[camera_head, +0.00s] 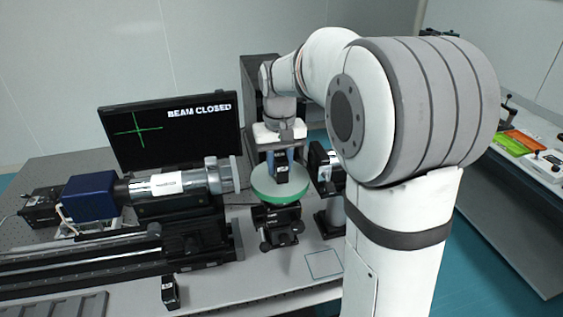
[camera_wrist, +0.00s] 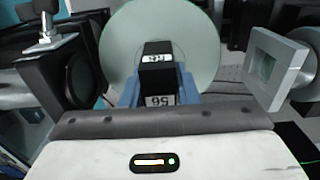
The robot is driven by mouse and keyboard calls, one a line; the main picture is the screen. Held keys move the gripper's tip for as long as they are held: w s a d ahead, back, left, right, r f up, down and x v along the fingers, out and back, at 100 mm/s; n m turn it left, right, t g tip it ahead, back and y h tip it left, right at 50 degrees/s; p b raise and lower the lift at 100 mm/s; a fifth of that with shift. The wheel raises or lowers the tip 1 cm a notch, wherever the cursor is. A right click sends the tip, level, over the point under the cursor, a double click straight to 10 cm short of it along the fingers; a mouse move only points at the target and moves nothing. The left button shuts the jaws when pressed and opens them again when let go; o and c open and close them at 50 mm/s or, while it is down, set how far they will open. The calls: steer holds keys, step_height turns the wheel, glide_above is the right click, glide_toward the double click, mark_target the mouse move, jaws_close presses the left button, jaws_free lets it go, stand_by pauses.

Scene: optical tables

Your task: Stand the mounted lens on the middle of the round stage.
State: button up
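The mounted lens shows as a small black mount with a pale label (camera_head: 282,175). In the wrist view the black mount (camera_wrist: 157,75) stands between my gripper's blue fingers, with a "56" label on the near side. My gripper (camera_head: 283,160) points down over the round stage and appears shut on the mount, a finger against each side. The round stage (camera_head: 262,192) has a green rim, and its pale disc (camera_wrist: 205,40) lies under the mount, which is near its middle ring. I cannot tell whether the mount's foot touches the disc. The lens glass is not clearly visible.
A blue and silver laser tube (camera_head: 165,186) lies left of the stage, before a monitor (camera_head: 170,135) reading "BEAM CLOSED". A black optic holder (camera_head: 325,165) stands close right of the stage. Another small black labelled block (camera_head: 170,292) stands at the front. A marked square (camera_head: 323,264) is empty.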

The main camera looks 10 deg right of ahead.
mark_target(280, 156)
steer(key=o, duration=0.4)
step_height(280, 156, up, 12)
steer(key=shift+f+b, duration=0.25)
steer(key=shift+b, duration=0.1)
steer(key=shift+s+r, duration=0.15)
steer(key=shift+r, duration=0.3)
steer(key=s+f+t, duration=0.1)
steer(key=s+f, duration=0.6)
steer(key=s, duration=0.3)
steer(key=s+f+t, duration=0.2)
steer(key=s+f, duration=0.5)
steer(key=s, duration=0.4)
steer(key=shift+s+t, duration=0.3)
steer(key=shift+d+f, duration=0.1)
